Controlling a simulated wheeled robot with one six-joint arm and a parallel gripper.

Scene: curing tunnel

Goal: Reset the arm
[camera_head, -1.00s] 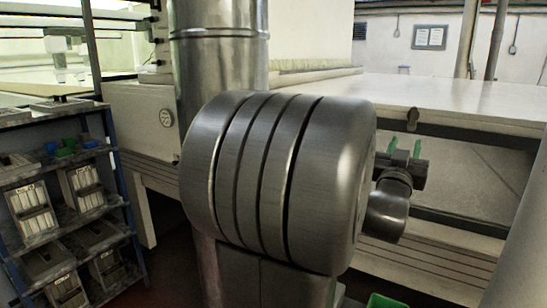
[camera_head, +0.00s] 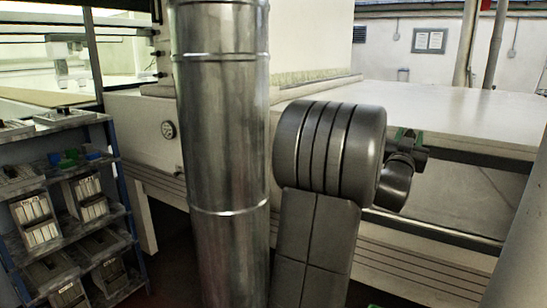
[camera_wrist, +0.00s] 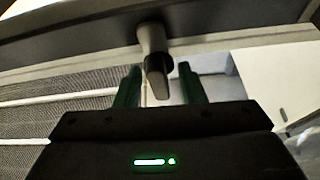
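My gripper (camera_wrist: 160,86) is open in the wrist view, its two dark green fingers apart with nothing held between them. A grey knob or handle (camera_wrist: 152,45) with a dark end shows between and beyond the fingers; I cannot tell how far it is from them. In the head view my gripper (camera_head: 408,135) is small and partly hidden behind my arm's wrist joints, in front of the long white machine's (camera_head: 460,110) side edge. My arm's large grey ribbed joint stands in the middle right, above an upright link.
A shiny metal duct (camera_head: 222,130) rises just left of my arm. A blue-framed shelf rack (camera_head: 120,190) with trays and boxes stands at the left. A round gauge (camera_head: 168,130) is on the machine's wall. Pipes (camera_head: 495,45) stand at the back right.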

